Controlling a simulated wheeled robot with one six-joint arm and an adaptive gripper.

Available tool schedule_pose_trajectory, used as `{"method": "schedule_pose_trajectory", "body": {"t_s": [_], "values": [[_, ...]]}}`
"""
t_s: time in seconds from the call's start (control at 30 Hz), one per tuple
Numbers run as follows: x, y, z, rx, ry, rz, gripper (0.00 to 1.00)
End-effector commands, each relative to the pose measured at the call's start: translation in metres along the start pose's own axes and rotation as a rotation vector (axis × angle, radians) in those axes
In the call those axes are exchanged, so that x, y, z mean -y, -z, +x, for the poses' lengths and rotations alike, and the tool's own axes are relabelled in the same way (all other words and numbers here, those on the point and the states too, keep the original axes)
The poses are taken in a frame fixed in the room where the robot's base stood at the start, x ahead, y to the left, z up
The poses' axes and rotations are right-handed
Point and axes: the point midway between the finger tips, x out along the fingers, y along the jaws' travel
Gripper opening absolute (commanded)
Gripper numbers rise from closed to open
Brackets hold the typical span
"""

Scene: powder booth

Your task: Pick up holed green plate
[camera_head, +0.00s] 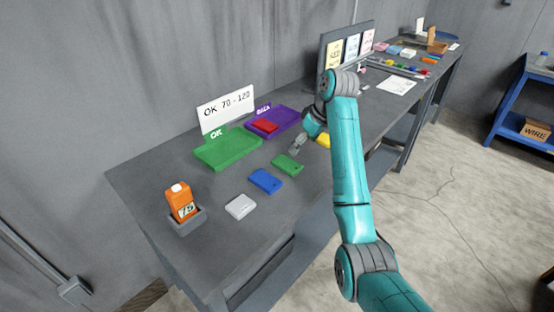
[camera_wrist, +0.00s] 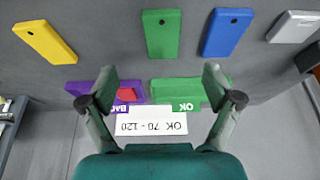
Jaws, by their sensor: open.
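The holed green plate (camera_head: 288,165) lies flat on the grey table, between the blue plate and the yellow one. In the wrist view the green plate (camera_wrist: 160,34) shows a small dark hole near one end. My gripper (camera_head: 297,147) is above the table just beyond the green plate, apart from it. In the wrist view my gripper (camera_wrist: 160,78) is open, with its two fingers wide apart and nothing between them that it holds. The green plate appears past the fingertips, toward the top of that view.
A blue plate (camera_head: 266,181), a light grey plate (camera_head: 241,206) and a yellow plate (camera_head: 323,141) lie nearby. A green OK tray (camera_head: 228,152) and a purple tray (camera_head: 283,118) with a red plate (camera_head: 265,126) stand behind. An orange device (camera_head: 180,201) sits front left.

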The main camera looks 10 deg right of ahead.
Motion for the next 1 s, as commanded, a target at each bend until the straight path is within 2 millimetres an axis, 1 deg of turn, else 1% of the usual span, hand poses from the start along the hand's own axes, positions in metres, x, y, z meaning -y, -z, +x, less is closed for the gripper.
{"method": "schedule_pose_trajectory", "body": {"t_s": [0.07,0.13,0.4,0.67,0.9,1.0], "values": [[0.0,0.0,0.002,0.001,0.001,0.0,0.9],[0.0,0.0,0.009,0.002,0.002,0.0,0.9],[0.0,0.001,0.046,0.002,0.002,-0.001,0.9],[0.001,0.002,0.064,0.001,0.002,-0.001,0.9],[0.003,0.005,0.097,0.002,0.001,0.0,0.9],[0.003,0.005,0.104,0.001,0.0,0.0,0.9]]}}
